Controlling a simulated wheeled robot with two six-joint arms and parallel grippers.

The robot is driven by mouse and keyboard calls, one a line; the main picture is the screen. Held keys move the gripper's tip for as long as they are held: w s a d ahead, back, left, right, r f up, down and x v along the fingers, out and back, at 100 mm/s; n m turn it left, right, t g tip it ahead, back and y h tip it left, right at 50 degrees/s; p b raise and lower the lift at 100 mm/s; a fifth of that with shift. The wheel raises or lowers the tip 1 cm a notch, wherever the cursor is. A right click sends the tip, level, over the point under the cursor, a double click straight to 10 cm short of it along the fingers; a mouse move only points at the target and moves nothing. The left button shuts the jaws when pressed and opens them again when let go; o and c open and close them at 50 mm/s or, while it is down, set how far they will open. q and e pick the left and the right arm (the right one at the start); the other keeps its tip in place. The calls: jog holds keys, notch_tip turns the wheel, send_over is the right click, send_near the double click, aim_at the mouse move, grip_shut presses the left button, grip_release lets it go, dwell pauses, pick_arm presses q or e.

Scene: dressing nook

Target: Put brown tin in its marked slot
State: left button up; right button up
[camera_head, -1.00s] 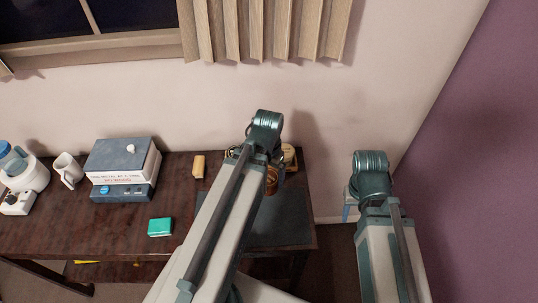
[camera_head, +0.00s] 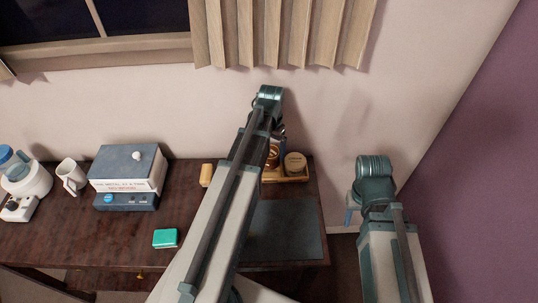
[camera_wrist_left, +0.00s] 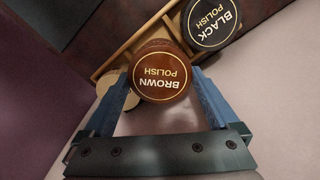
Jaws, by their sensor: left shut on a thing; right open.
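The brown tin (camera_wrist_left: 160,72), lettered "BROWN POLISH", is between the blue fingers of my left gripper (camera_wrist_left: 162,90), which is shut on it. In the head view the tin (camera_head: 272,157) shows beside my left gripper (camera_head: 279,140), partly covered by my arm. It is at the wooden tray (camera_head: 292,180); I cannot tell whether it rests in a slot or is held above. The black tin (camera_wrist_left: 210,20) is next to it in the wrist view. No slot marking is readable. My right gripper (camera_head: 349,212) is off the table's right side, mostly hidden behind its wrist.
A dark mat (camera_head: 285,235) lies in front of the tray. A round, tan-topped container (camera_head: 295,162) stands in the tray. A teal box (camera_head: 165,238), a boxy device (camera_head: 127,175) and a mug (camera_head: 71,177) stand further left. The wall is close behind the tray.

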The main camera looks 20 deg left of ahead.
aim_at(271, 151)
pick_arm(q)
jog(key=shift+s+f, duration=0.1)
jog(key=shift+f, duration=0.1)
notch_tip(271, 151, down, 3)
jog(key=b, duration=0.3)
jog(key=shift+f+b, duration=0.15)
jog(key=shift+b, duration=0.25)
jog(key=shift+f+b, duration=0.5)
jog(key=o, duration=1.2)
jog(key=shift+r, duration=0.1)
jog(key=shift+c, duration=0.2)
jog(key=shift+r, duration=0.1)
